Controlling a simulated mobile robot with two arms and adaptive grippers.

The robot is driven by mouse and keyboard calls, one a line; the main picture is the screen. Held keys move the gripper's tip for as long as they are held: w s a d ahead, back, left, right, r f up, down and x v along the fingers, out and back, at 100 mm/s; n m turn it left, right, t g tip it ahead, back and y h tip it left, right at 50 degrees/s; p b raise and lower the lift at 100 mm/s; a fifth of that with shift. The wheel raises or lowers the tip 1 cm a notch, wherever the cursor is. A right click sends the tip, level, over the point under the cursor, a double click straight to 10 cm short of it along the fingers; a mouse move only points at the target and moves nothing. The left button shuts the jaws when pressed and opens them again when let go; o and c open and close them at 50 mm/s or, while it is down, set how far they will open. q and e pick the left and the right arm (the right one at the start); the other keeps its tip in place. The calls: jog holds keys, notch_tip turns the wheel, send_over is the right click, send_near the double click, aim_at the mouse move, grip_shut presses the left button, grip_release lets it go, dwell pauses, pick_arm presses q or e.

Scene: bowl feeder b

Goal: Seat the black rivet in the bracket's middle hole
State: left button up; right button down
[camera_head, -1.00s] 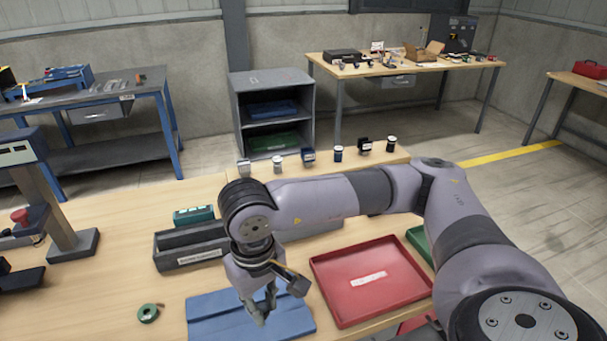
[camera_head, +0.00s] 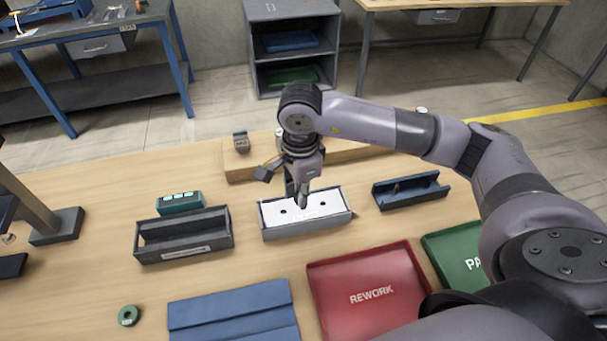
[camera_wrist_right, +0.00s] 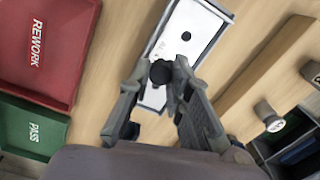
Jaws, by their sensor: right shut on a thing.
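The bracket (camera_head: 270,213) is a white plate with dark holes, lying in a grey open-topped holder (camera_head: 310,231) at the middle of the table. A hole shows on each side of my right gripper (camera_head: 302,205); the middle of the plate is hidden behind the fingers. The right gripper points down over the bracket's middle, shut on the black rivet. In the right wrist view, the rivet's dark round head (camera_wrist_right: 160,72) sits between the fingertips, over the white plate (camera_wrist_right: 200,22). Whether the rivet touches or enters the middle hole cannot be told. My left gripper is not in view.
A dark grey bin (camera_head: 184,250) stands left of the holder, and a blue-grey channel-shaped holder (camera_head: 411,196) right of it. A wooden ledge (camera_head: 240,172) runs behind. A red REWORK tray (camera_head: 335,290), green PASS tray (camera_head: 462,248) and blue mat (camera_head: 235,318) lie in front.

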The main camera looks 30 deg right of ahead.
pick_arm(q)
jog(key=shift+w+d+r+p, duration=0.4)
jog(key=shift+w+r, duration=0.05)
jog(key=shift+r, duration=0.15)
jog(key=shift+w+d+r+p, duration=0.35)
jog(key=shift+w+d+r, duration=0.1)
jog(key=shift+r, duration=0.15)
pick_arm(e)
jog(key=m, duration=0.2)
jog(key=w+d+m, duration=0.1)
jog(key=m, duration=0.2)
jog(key=w+d+f+m, duration=0.1)
jog(key=m, duration=0.2)
jog(key=shift+w+d+f, duration=0.1)
jog(key=shift+w+d, duration=0.1)
jog(key=shift+d, duration=0.05)
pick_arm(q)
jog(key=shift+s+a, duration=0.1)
pick_arm(e)
notch_tip(320, 180, down, 4)
jog(key=b, duration=0.5)
jog(key=shift+w+f, duration=0.1)
jog(key=shift+f, duration=0.15)
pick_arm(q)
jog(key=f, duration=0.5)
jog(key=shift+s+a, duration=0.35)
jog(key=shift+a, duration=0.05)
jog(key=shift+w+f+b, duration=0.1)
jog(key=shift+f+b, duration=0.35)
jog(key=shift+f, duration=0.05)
